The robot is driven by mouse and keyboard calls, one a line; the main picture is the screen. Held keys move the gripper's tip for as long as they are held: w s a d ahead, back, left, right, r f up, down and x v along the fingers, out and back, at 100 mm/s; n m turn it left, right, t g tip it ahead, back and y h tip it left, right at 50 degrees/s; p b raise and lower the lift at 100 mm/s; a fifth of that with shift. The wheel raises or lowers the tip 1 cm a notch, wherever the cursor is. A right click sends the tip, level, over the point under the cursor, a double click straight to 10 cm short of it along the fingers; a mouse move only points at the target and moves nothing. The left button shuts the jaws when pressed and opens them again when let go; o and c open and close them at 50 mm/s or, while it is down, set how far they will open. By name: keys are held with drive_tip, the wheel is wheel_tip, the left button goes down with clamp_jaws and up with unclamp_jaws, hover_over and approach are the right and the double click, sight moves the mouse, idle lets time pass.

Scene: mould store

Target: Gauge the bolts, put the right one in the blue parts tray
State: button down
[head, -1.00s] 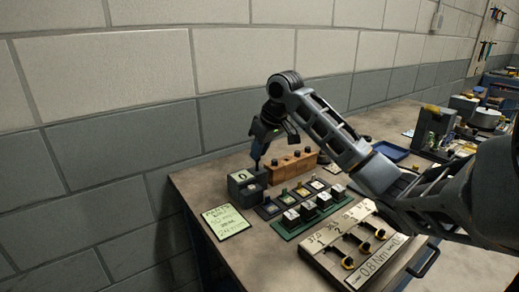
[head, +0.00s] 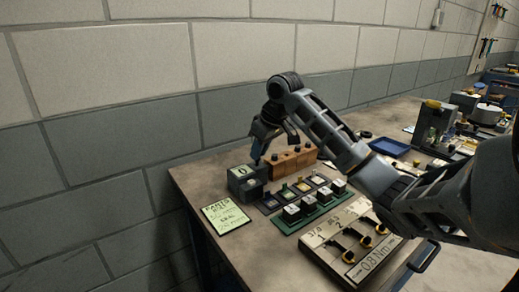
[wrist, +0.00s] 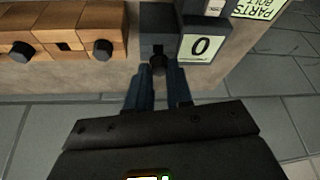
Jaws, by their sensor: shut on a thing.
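My gripper (wrist: 160,75) is shut on a bolt with a dark round head (wrist: 158,64). The bolt is at the grey gauge box (wrist: 158,22), close to a dark square opening in it; I cannot tell whether its tip is inside. The gauge's display (wrist: 200,46) reads 0. In the head view my gripper (head: 256,156) is over the gauge box (head: 248,187). A wooden block (wrist: 35,20) beside the gauge shows two dark bolt heads and an empty hole between them. The blue parts tray (head: 389,147) lies farther back on the bench and looks empty.
A parts card (head: 228,218) lies at the bench's left front edge. Small dark trays (head: 270,204) and a green rack (head: 285,225) stand ahead of the gauge. A torque panel (head: 316,255) sits at the front. A wall runs behind the bench.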

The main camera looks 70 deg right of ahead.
drive_tip(key=shift+f+b, duration=0.45)
drive_tip(key=shift+f, duration=0.45)
drive_tip(key=c, duration=0.9)
unclamp_jaws()
drive_tip(key=shift+c, duration=0.2)
drive_tip(key=shift+o, duration=0.5)
drive_tip(key=o, duration=0.3)
drive_tip(key=shift+r, duration=0.15)
drive_tip(key=shift+r+p, duration=3.35)
drive_tip(key=shift+r, duration=0.3)
